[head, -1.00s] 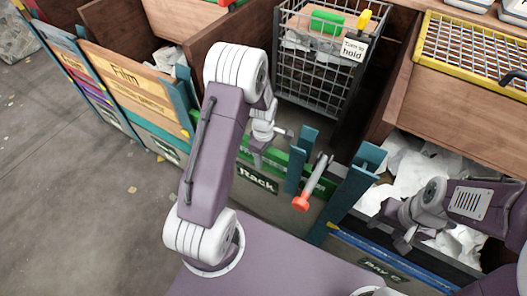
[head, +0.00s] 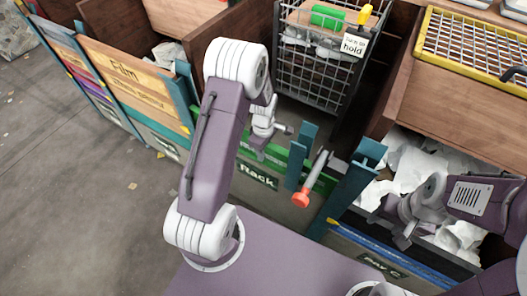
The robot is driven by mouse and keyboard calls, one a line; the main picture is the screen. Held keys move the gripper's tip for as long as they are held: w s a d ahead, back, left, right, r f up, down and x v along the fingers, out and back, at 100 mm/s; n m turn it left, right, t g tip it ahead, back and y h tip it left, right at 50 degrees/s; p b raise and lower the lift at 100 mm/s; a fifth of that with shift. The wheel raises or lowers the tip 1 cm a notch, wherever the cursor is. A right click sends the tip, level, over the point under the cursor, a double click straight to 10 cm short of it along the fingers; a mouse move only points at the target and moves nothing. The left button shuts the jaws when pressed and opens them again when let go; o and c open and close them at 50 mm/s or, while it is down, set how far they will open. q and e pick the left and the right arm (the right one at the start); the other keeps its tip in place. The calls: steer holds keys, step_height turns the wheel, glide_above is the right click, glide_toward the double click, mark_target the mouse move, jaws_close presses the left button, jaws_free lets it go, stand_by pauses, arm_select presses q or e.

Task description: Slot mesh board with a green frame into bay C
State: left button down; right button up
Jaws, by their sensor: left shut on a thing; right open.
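My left gripper (head: 257,153) is shut on the top edge of a green-framed board (head: 277,156), low at the front of the rack. The rack carries a "Rack" label (head: 257,176). Most of the board is hidden behind my arm and the rack front, and I cannot make out its mesh. Bay C, marked by a dark label (head: 385,264), is at the lower right, with a blue bar (head: 400,259) along its front and a teal post (head: 350,187) at its left. My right gripper (head: 402,238) is open and empty above the white crumpled paper in that bay.
A lever with a red-orange knob (head: 301,199) stands between the teal posts. A wire cage (head: 318,75) with a "hold" sign (head: 354,45) is behind. A yellow-framed mesh (head: 475,45) lies at the upper right. A "Film" board (head: 125,75) fronts a bay at left. Floor at left is open.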

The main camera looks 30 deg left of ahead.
stand_by(0.8)
arm_select(q)
steer(key=c, duration=2)
jaws_free()
jaws_close()
steer(key=shift+r, duration=0.1)
step_height(320, 180, up, 33)
steer(key=p, duration=3)
steer(key=shift+p, duration=0.3)
